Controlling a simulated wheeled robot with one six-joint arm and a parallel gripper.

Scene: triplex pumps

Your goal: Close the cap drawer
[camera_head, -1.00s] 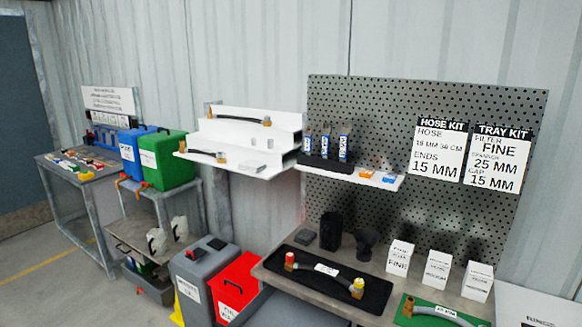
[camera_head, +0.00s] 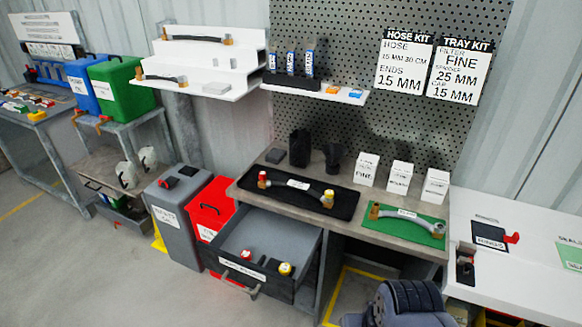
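The cap drawer (camera_head: 310,243) is a dark grey drawer under the left part of the workbench (camera_head: 240,190), and it stands pulled open. Its front carries a white label, too small to read, and a metal bar handle (camera_head: 238,287). A red-and-white cap (camera_head: 246,254) and a yellow-and-white cap (camera_head: 285,268) sit near the front of the drawer, whose floor is otherwise mostly bare. A dark grey and purple part of my arm shows at the bottom edge, right of the drawer and apart from it. My gripper's fingers are not in view.
A red bin (camera_head: 207,211) and a grey bin (camera_head: 172,215) stand just left of the drawer. A black tray (camera_head: 338,206) with a hose and a green mat (camera_head: 405,232) with a hose lie on the bench. A white counter (camera_head: 515,287) is at right. Floor in front of the drawer is clear.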

